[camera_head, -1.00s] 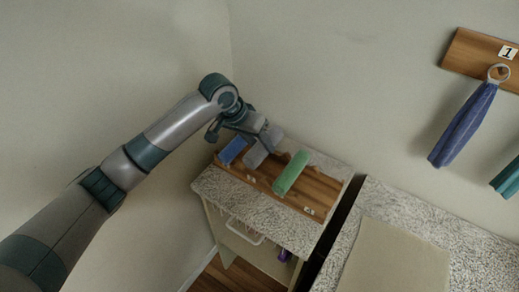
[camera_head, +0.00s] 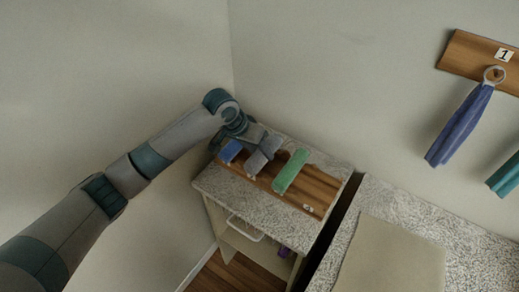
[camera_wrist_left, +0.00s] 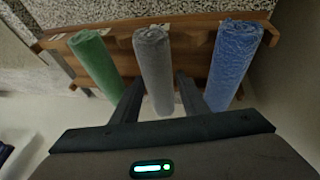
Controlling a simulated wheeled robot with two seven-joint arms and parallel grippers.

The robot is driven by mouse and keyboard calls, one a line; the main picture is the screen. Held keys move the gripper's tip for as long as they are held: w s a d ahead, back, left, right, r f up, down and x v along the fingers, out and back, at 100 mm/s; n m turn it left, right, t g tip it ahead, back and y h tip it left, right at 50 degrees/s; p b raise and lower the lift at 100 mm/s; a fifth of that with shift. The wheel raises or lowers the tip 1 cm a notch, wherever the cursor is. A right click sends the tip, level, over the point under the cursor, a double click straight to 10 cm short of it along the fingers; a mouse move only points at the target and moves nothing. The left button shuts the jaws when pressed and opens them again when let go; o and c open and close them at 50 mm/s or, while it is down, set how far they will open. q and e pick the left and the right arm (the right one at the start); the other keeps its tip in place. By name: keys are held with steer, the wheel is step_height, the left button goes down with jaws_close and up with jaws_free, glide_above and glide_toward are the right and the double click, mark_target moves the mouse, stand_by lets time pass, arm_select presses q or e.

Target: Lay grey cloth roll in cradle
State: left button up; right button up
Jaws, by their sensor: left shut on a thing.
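The grey cloth roll (camera_head: 264,156) is at the wooden cradle rack (camera_head: 318,190), between the blue roll and the green roll. In the left wrist view the grey roll (camera_wrist_left: 153,65) lies across the wooden rack (camera_wrist_left: 118,38), roughly in line with its neighbours. My left gripper (camera_wrist_left: 158,95) is shut on the near end of the grey roll, one finger on each side. In the head view my left wrist is behind the roll. I cannot tell whether the roll bears fully on the rack. My right gripper is not in view.
A blue roll (camera_head: 230,151) and a green roll (camera_head: 291,171) lie close on either side. The rack stands on a speckled countertop (camera_head: 230,192). A second counter (camera_head: 440,225) with a beige mat (camera_head: 395,255) is at right. A blue towel (camera_head: 459,125) hangs on the wall.

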arm_select(q)
steer(key=shift+f, duration=0.4)
steer(key=o, duration=1.1)
steer(key=shift+c, duration=0.2)
steer(key=shift+r, duration=0.4)
steer(key=shift+s+a+r+p, duration=0.1)
steer(key=shift+a+r+p, duration=0.1)
steer(key=shift+r+p, duration=0.55)
steer(key=p+v, duration=0.7)
steer(key=p, duration=0.1)
steer(key=shift+s+a+r, duration=0.1)
steer(key=shift+a+r, duration=0.05)
steer(key=shift+r, duration=0.15)
steer(key=shift+v, duration=1.4)
